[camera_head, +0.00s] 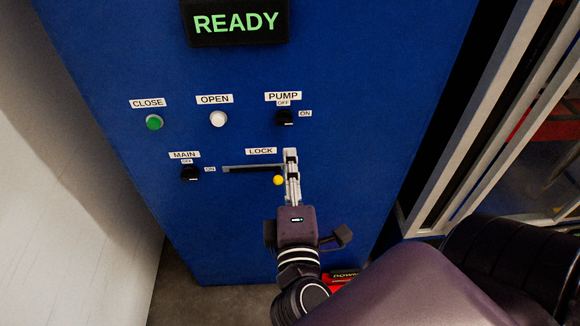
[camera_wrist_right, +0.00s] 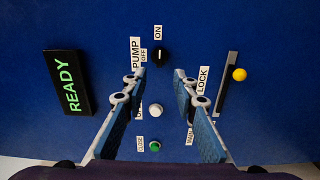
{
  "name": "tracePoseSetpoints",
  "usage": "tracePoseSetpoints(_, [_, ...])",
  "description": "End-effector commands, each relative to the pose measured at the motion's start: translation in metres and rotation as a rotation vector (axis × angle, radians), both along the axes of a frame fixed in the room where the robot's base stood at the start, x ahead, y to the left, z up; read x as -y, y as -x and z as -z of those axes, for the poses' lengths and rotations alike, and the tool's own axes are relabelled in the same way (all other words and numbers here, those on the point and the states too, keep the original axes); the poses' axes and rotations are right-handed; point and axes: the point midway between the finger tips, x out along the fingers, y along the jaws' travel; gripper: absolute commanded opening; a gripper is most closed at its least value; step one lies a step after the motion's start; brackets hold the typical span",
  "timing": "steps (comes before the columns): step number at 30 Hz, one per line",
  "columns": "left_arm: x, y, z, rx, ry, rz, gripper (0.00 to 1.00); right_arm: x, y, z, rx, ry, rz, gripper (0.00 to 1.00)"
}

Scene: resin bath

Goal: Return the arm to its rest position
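My right gripper (camera_head: 291,160) is in front of the blue control panel (camera_head: 120,60), just right of the yellow lock knob (camera_head: 278,181) in the head view. Its fingers look stacked edge-on there. In the right wrist view the gripper (camera_wrist_right: 158,82) has its fingers well apart, with nothing between them but the panel behind. The yellow knob (camera_wrist_right: 239,75) lies outside the fingers, at the end of the lock slot (camera_wrist_right: 227,90), apart from them. My left gripper is not in view.
The panel carries a READY display (camera_head: 236,23), a green CLOSE button (camera_head: 154,122), a white OPEN button (camera_head: 218,119), a PUMP switch (camera_head: 285,118) and a MAIN switch (camera_head: 190,174). A pale framed structure (camera_head: 480,110) stands at the right, a pale wall (camera_head: 50,180) at the left.

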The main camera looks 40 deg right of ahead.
Motion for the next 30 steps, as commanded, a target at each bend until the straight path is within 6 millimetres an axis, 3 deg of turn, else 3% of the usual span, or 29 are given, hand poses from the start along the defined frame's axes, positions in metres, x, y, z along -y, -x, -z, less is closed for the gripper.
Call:
tracePoseSetpoints(12, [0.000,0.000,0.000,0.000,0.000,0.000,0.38,0.000,-0.001,0.001,-0.002,0.000,-0.002,0.26])
tracePoseSetpoints(16, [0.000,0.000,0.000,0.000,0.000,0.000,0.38,-0.011,-0.009,0.024,-0.034,-0.021,-0.037,0.26])
tracePoseSetpoints(20, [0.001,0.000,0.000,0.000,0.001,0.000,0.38,-0.041,-0.026,0.090,-0.123,-0.091,-0.124,0.26])
tracePoseSetpoints(24, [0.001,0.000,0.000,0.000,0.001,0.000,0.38,-0.077,-0.033,0.191,-0.263,-0.216,-0.222,0.26])
tracePoseSetpoints(30, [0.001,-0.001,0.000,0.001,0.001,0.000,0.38,-0.110,-0.007,0.339,-0.476,-0.438,-0.280,0.26])
